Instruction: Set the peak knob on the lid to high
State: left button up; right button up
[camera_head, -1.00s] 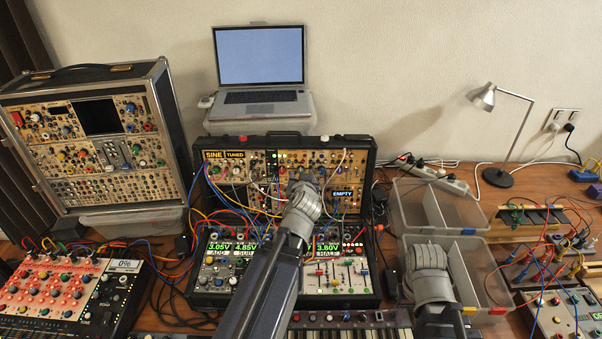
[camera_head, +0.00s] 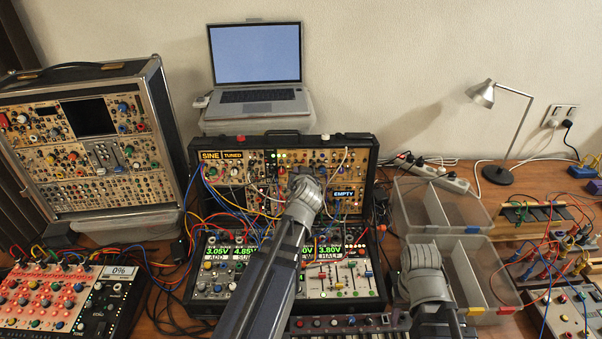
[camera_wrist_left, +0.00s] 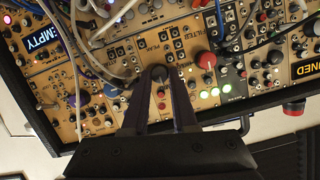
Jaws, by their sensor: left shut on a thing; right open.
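The lid (camera_head: 352,160) of the open synth case stands upright behind the lower panel and carries modules, cables and an EMPTY display. My left arm reaches up to it from the bottom middle of the head view, and its wrist hides the fingertips there. In the left wrist view my left gripper (camera_wrist_left: 160,88) is shut on a dark round knob (camera_wrist_left: 159,72) on the lid's tan panel. I cannot read the knob's label or its setting. My right gripper (camera_head: 424,268) is open and empty beside the case, in front of the clear bins; its fingertips are hard to see.
Patch cables (camera_head: 215,200) hang from the lid's left part. A keyboard (camera_head: 350,324) lies in front of the case. Clear bins (camera_head: 480,262) stand at right, a laptop (camera_head: 255,60) behind, and another synth case (camera_head: 90,130) at left. A red knob (camera_wrist_left: 205,60) sits close to the held one.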

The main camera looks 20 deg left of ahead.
pick_arm(q)
grip_shut()
dwell(0.3)
pick_arm(e)
notch_tip(320, 180, down, 2)
jog(key=shift+f+b, duration=0.1)
jog(key=shift+b, duration=0.95)
notch_tip(320, 180, down, 2)
jog(key=b, duration=0.2)
jog(key=shift+f+b, duration=0.25)
jog(key=shift+b, duration=0.05)
pick_arm(q)
jog(key=shift+d+f+m+y+b, duration=0.15)
jog(key=shift+m+y+b, duration=0.45)
jog(key=shift+m, duration=1.65)
jog(key=shift+d+f+m+y+b, duration=0.15)
jog(key=shift+m+y, duration=0.85)
jog(key=shift+m, duration=1.3)
jog(key=shift+d+f+m+y+b, duration=0.2)
jog(key=shift+m+y, duration=0.6)
jog(key=shift+m, duration=1.45)
pick_arm(e)
jog(key=shift+f, duration=1)
pick_arm(q)
jog(key=shift+a, duration=0.15)
jog(key=o, duration=0.6)
grip_release()
jog(key=shift+w+r, duration=0.1)
